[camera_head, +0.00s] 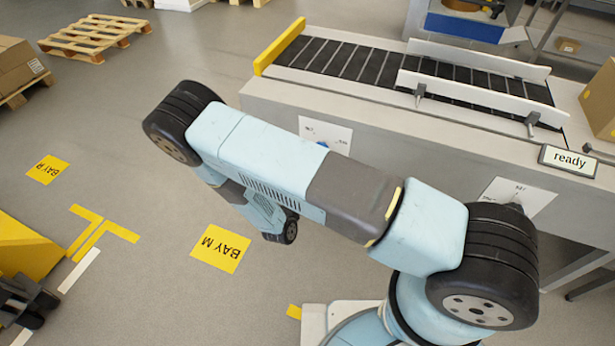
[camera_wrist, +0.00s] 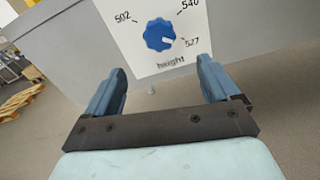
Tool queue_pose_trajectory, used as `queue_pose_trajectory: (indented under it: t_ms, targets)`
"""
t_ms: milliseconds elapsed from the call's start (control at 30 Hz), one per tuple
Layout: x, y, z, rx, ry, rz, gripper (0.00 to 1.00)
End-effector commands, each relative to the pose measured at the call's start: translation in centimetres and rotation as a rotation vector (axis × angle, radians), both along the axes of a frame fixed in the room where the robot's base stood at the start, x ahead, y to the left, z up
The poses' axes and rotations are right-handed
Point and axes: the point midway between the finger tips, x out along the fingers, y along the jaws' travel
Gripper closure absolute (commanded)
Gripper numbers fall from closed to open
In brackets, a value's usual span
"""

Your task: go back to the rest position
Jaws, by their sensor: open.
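My gripper (camera_wrist: 160,88) is open and empty in the wrist view, its two blue fingers apart. Beyond and between the fingers is a blue knob (camera_wrist: 160,34) on a white dial plate (camera_wrist: 142,58) marked "height", with the numbers 502, 540 and 527. The knob's white mark points toward 527. A gap shows between the fingers and the knob. In the head view my arm hides the gripper, and the dial plate (camera_head: 338,134) shows on the side of the conveyor, the knob partly covered by my arm.
The conveyor (camera_head: 350,62) stands behind my arm, with a "ready" sign (camera_head: 569,160) and a second white plate (camera_head: 517,194) at right. A cardboard box (camera_head: 600,103) sits at the right edge. Yellow floor sign BAY M (camera_head: 221,248) and pallets (camera_head: 95,36) lie left; the floor between is open.

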Motion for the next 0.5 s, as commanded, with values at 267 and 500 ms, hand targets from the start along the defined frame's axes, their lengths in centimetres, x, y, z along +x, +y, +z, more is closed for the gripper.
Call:
queue_pose_trajectory:
  t_ms: [267,500]
  targets:
    - [0.0,0.0,0.0,0.0,0.0,0.0,0.11]
    - [0.9,-0.7,2.2,0.039,-0.013,-0.073,0.11]
